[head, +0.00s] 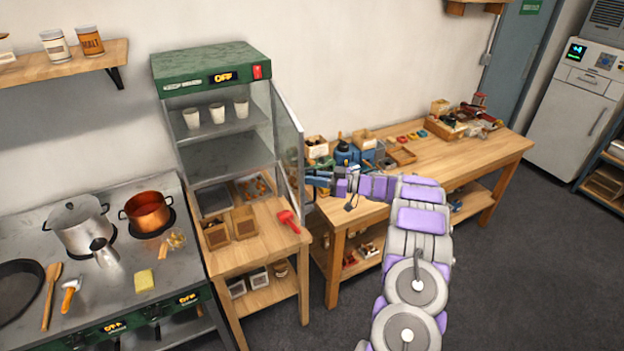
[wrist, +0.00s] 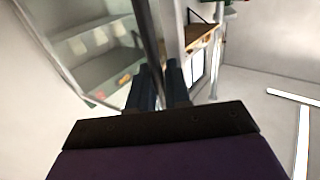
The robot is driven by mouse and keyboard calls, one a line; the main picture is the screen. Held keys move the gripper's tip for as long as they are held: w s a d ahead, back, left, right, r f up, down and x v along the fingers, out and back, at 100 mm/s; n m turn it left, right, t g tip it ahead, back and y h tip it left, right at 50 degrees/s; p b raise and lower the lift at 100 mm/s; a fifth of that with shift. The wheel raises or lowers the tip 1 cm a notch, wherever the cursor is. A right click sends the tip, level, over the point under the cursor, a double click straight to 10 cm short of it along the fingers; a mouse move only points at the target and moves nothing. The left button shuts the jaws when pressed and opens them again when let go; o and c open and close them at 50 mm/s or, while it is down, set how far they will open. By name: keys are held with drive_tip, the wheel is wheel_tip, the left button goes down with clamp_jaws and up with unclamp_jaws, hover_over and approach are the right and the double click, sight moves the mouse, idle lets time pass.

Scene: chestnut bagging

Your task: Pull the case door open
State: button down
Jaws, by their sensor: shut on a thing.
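The display case has a green top (head: 208,66) with an "OFF" display and a red switch. Its glass door (head: 288,135) stands swung out at the right side, and the case front is open. My gripper (head: 313,181) is at the door's outer edge, reaching in from the right. In the wrist view, my two dark fingers (wrist: 164,88) are shut around the upright door bar (wrist: 148,40). The door glass (wrist: 75,45) lies left of the bar. The fingertips' exact contact is partly hidden by the bar.
White cups (head: 217,113) stand on the case's shelf. A red scoop (head: 289,220) and wooden boxes (head: 243,221) are on the counter below. A workbench (head: 470,155) with tools stands at right. The stove (head: 100,265) with pots is at left.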

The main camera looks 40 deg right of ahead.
drive_tip(key=shift+t, duration=0.3)
drive_tip(key=d, duration=0.2)
drive_tip(key=s+d, duration=0.1)
drive_tip(key=d, duration=0.1)
drive_tip(key=c, duration=1.5)
unclamp_jaws()
drive_tip(key=shift+w+a, duration=0.1)
drive_tip(key=shift+a, duration=0.4)
drive_tip(key=shift+o, duration=0.8)
drive_tip(key=shift+w+a, duration=0.3)
drive_tip(key=shift+a, duration=0.55)
drive_tip(key=d+b+v, duration=0.1)
drive_tip(key=b+v, duration=0.1)
drive_tip(key=v, duration=1.6)
drive_tip(key=shift+w+d, duration=0.2)
drive_tip(key=shift+d, duration=0.05)
drive_tip(key=shift+a, duration=0.2)
drive_tip(key=shift+a+r, duration=0.1)
